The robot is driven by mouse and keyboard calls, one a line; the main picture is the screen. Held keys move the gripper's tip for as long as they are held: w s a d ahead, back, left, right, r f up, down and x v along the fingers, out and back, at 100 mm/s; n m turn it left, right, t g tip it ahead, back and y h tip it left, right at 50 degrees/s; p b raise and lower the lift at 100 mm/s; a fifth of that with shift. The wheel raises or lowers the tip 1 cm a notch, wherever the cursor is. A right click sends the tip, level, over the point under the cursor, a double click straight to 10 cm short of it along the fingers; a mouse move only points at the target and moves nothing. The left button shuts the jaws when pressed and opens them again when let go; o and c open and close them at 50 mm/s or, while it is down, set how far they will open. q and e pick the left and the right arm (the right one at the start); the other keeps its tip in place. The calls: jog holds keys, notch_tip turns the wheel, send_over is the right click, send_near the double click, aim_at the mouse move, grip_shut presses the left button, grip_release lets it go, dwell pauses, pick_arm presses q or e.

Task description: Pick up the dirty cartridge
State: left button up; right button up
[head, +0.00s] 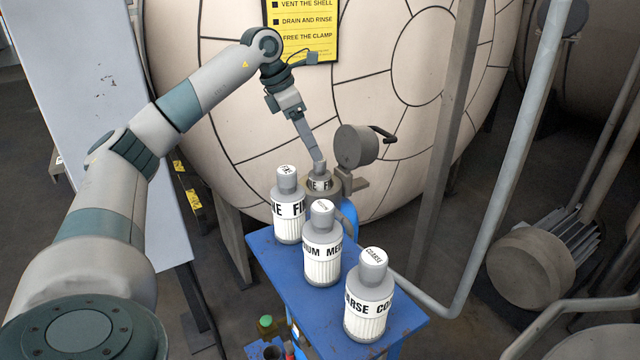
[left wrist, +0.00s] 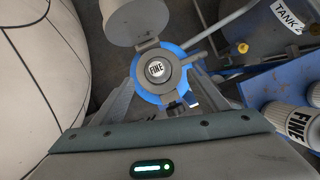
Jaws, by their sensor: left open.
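A grey-topped cartridge labelled FINE (head: 320,182) sits in the filter housing beside the big vessel, and its cap faces up in the left wrist view (left wrist: 157,69). The housing shows a blue ring (left wrist: 150,97) around the cartridge, and its round lid (head: 357,146) is swung open. I cannot tell from its look how dirty the cartridge is. My left gripper (head: 317,156) is open just above the cartridge top, with its fingers on either side of the cap in the left wrist view. Whether the fingers touch it is unclear. My right gripper is out of view.
A blue cart (head: 275,262) holds three white cartridges: fine (head: 288,222), medium (head: 322,262) and coarse (head: 368,315). The large cream vessel (head: 235,120) stands behind, with a yellow sign (head: 310,30). Grey pipes (head: 490,215) rise to the right.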

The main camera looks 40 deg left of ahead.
aim_at(319, 163)
pick_arm(q)
jog(key=x, duration=0.2)
jog(key=shift+w+f+p, duration=0.1)
jog(key=shift+f+p, duration=0.2)
jog(key=shift+f, duration=0.1)
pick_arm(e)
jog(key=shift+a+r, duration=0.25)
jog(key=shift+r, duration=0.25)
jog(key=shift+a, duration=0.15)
pick_arm(q)
jog(key=shift+p+x, duration=0.85)
jog(key=shift+p, duration=0.05)
jog(key=shift+w+f+p, duration=0.55)
jog(key=shift+f, duration=0.4)
jog(key=shift+w+d+f, duration=0.15)
jog(key=shift+w+f, duration=0.05)
jog(key=shift+f, duration=0.45)
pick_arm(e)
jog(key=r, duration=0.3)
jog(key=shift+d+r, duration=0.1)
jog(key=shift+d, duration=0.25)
